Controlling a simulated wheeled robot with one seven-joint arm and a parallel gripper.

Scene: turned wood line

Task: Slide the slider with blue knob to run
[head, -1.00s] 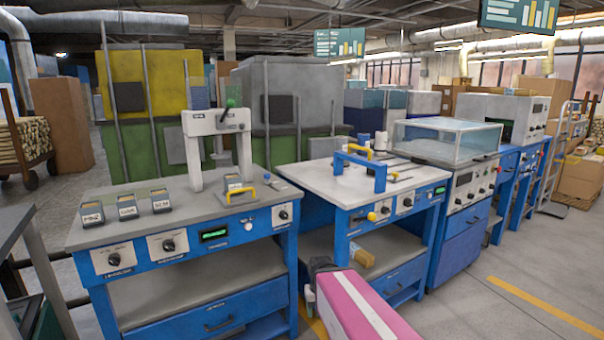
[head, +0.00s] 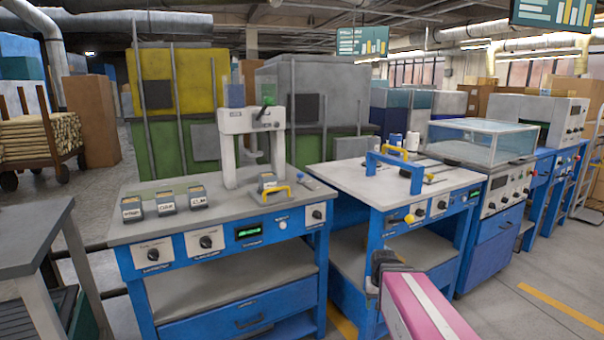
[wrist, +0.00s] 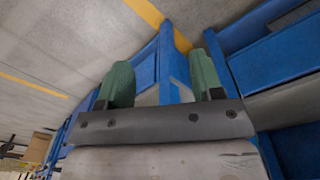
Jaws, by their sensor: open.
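I cannot make out a slider with a blue knob for certain. Dark slot-like strips (head: 432,179) lie on the grey top of the second blue bench (head: 350,178), too small to read, partly behind a blue bridge-shaped handle (head: 395,160). A small blue-ended piece (head: 304,176) lies on the right of the first bench's top (head: 150,228); I cannot tell what it is. My gripper shows in the wrist view (wrist: 162,82) with two green fingers apart and nothing between them. In the head view it is at the end of my pink arm, low in front of the second bench.
A glass-topped cabinet (head: 482,140) stands right of the second bench. A grey table (head: 35,228) is at the left edge. Open floor (head: 510,315) lies front right.

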